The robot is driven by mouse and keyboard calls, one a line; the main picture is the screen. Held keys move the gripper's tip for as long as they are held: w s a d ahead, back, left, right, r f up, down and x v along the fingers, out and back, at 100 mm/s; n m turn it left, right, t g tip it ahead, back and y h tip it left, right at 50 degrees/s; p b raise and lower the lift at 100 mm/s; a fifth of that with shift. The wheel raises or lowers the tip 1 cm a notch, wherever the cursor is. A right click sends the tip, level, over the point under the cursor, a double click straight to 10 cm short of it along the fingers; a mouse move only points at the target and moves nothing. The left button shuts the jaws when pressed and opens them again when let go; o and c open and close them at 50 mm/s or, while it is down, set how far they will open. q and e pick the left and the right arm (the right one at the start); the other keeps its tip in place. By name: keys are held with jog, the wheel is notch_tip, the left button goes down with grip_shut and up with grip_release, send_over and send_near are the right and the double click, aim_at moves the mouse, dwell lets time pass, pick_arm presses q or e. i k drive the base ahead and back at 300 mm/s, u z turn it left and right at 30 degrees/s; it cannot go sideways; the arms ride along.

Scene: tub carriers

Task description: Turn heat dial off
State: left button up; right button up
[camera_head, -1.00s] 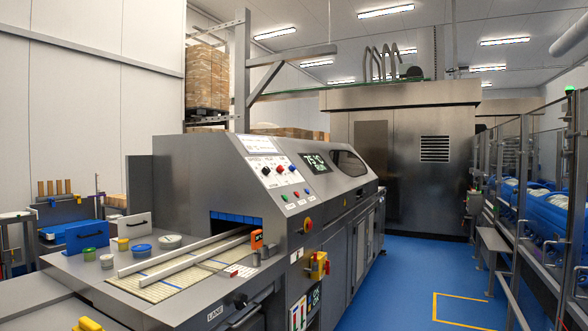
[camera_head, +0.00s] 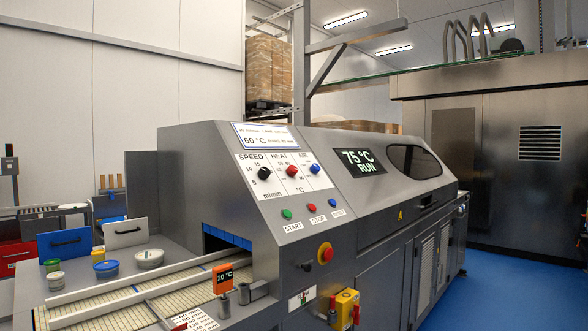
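The heat dial (camera_head: 291,171) is a red knob under the label HEAT on the sloped control panel of a grey tunnel machine (camera_head: 340,215). It sits between the black speed dial (camera_head: 264,173) and the blue air dial (camera_head: 314,168). A dark display (camera_head: 360,160) to the right reads 75 °C RUN. A light screen (camera_head: 265,136) above the dials shows 60 °C among smaller text. The exact pointer angle of the heat dial is too small to tell. Neither of my grippers is in view.
Below the dials are green, red and blue buttons; the red one (camera_head: 311,208) is labelled STOP. A red emergency knob (camera_head: 325,253) and a yellow box (camera_head: 346,308) are on the machine's side. Blue floor (camera_head: 480,290) is clear at right.

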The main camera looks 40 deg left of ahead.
aim_at(292, 170)
jog(key=u, duration=0.8)
jog(key=i, duration=1.3)
jog(key=u, duration=1.25)
